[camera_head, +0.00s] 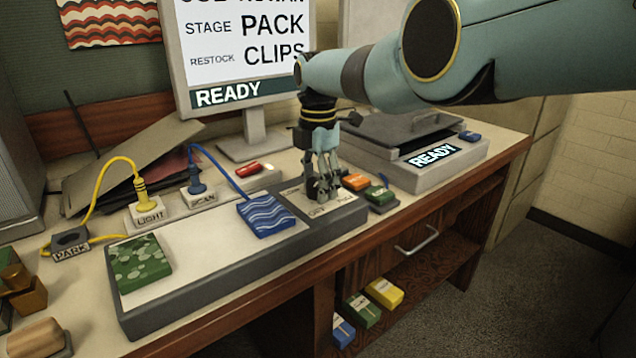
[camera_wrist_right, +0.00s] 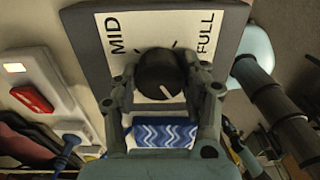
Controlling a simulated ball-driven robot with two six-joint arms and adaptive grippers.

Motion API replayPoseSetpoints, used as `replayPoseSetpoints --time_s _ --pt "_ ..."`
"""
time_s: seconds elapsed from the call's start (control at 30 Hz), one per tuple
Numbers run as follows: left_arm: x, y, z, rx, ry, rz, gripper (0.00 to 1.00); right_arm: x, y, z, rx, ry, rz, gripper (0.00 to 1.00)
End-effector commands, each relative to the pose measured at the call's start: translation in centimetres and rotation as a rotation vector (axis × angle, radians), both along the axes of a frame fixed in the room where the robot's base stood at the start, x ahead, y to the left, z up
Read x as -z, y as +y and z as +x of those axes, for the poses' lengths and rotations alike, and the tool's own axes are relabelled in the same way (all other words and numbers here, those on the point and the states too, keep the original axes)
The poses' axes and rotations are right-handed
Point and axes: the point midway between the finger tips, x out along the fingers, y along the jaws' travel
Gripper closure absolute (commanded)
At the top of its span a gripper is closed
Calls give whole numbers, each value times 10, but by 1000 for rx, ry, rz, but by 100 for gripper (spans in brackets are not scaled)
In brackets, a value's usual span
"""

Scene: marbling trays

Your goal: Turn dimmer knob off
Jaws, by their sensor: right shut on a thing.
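The dimmer knob (camera_wrist_right: 158,72) is black and round with a white pointer line. In the right wrist view it sits on a pale dial plate (camera_wrist_right: 150,32) with MID at its upper left and FULL at its upper right. The pointer line aims down and slightly right, away from both words. My right gripper (camera_head: 322,188) comes down onto the plate at the right end of the grey panel (camera_head: 186,296). In the wrist view its two fingers (camera_wrist_right: 160,82) are shut on the knob, one at each side. In the head view the fingers largely hide the knob. My left gripper is out of view.
A blue wavy-patterned block (camera_head: 266,215) and a green patterned block (camera_head: 140,263) lie on the panel. Yellow and blue plugs with cords stand behind. A READY device (camera_head: 432,172) is at right.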

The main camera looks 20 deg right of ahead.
Motion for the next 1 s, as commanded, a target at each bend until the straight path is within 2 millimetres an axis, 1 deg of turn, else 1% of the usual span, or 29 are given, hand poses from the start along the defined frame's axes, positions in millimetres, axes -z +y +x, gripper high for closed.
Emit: replayPoseSetpoints --time_s 0.23,0.27,0.4,0.43,0.77,0.87,1.0 --pt "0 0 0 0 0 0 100 -2 0 2 -1 -6 -1 87" --pt "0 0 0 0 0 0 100 -2 0 2 -1 -6 -1 53" --pt "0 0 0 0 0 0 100 -1 0 1 0 -4 -1 34" --pt "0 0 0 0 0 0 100 -1 0 1 0 -4 -1 31" --pt "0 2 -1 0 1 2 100 -2 0 1 1 -1 -1 31" --pt "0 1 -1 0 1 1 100 -8 0 1 1 -4 -1 31" --pt "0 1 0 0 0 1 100 -23 0 1 1 -4 0 31"
